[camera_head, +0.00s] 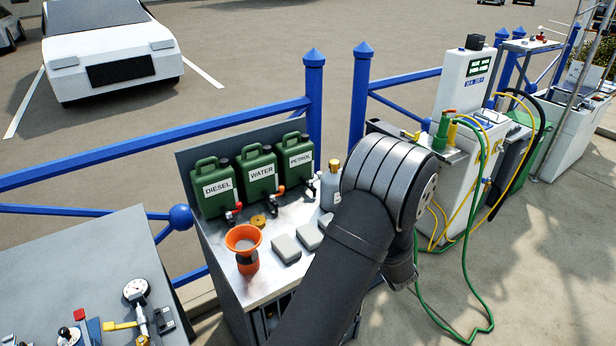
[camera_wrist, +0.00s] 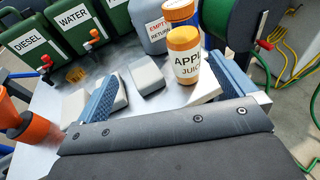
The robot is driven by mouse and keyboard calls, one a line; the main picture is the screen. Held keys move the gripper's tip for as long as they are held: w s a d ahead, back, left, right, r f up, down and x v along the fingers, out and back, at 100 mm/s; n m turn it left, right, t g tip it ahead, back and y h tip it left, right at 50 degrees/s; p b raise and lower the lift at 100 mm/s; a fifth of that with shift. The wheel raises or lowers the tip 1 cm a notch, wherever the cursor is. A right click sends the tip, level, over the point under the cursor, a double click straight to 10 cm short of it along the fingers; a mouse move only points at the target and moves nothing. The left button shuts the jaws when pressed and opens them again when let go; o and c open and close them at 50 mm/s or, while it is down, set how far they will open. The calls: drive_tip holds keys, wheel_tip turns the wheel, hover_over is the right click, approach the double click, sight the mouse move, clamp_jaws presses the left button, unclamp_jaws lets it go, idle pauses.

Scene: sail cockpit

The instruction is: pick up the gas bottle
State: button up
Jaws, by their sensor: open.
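No thing in view is clearly labelled as a gas bottle. A grey bottle with a brass-coloured top (camera_head: 331,186) stands at the back right of the metal bench, partly hidden by my arm. In the wrist view, a grey container with a red-and-white label reading "EMPTY RETURN" (camera_wrist: 149,34) stands at the back; I cannot tell whether it is the same bottle. My gripper (camera_wrist: 150,72) is open over the bench, its two blue pads apart and nothing held between them. In the head view, my wrist hides the jaws.
An apple juice jar (camera_wrist: 187,65) stands near the right pad, with another orange-lidded container behind. Grey blocks (camera_head: 286,248) lie on the bench. Green cans (camera_head: 214,188) line its back; an orange funnel (camera_head: 243,240) stands at left. A hose reel (camera_wrist: 232,30) stands right.

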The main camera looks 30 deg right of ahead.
wheel_tip(320, 180, up, 23)
drive_tip(key=w+a+n+g+y, duration=0.2)
drive_tip(key=w+n+y, duration=0.3)
drive_tip(key=w+n, duration=0.55)
drive_tip(key=n+g+h, duration=0.4)
drive_tip(key=n+g, duration=0.7)
drive_tip(key=n, duration=0.6)
hover_over(333, 163)
drive_tip(key=s+a, duration=0.2)
drive_tip(key=a, duration=0.2)
wheel_tip(333, 163, down, 5)
drive_tip(key=x, duration=1.1)
drive_tip(key=shift+w+f, duration=0.2)
drive_tip(key=x, duration=0.5)
drive_tip(key=shift+s+a+f, duration=0.1)
drive_tip(key=shift+a+f, duration=0.1)
drive_tip(key=shift+a, duration=0.05)
drive_tip(key=c, duration=1.8)
drive_tip(key=shift+r, duration=0.2)
drive_tip(key=shift+c, duration=1)
